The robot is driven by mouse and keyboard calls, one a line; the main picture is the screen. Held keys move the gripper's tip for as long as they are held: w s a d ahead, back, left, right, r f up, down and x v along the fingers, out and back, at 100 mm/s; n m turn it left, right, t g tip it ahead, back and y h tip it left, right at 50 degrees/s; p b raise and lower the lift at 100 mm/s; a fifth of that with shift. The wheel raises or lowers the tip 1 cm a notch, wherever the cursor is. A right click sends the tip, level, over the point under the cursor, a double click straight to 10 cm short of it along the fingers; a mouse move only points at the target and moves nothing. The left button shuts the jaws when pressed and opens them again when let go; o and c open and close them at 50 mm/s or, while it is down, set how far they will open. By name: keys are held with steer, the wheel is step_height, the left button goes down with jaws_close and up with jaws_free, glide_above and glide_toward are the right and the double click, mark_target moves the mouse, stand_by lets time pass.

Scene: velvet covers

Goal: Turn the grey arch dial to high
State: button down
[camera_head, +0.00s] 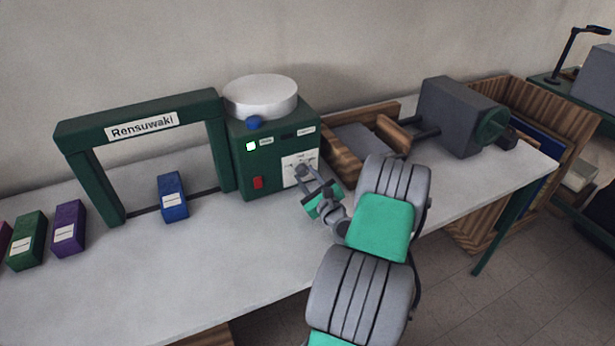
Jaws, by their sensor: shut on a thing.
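The green arch labelled "Rensuwaki" (91,137) stands on the table at left, joined to a green control box (265,178). The box has a white dial plate (290,178) on its front right. The grey dial (301,169) is at that plate, mostly hidden by my gripper (304,177). My gripper is at the box front, shut on the dial. The dial's pointer and the plate's markings are too small to read.
A green light (251,146), red switch (258,183) and blue knob (253,123) are on the box; a white drum (260,97) is on top. A blue box (173,197) stands under the arch. A wooden tray (345,162) and grey machine (458,115) stand to the right.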

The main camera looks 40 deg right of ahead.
steer(key=c, duration=1)
jaws_free()
steer(key=shift+o, duration=0.2)
steer(key=b+v, duration=0.1)
steer(key=v, duration=0.7)
steer(key=shift+b, duration=0.4)
steer(key=shift+w, duration=0.1)
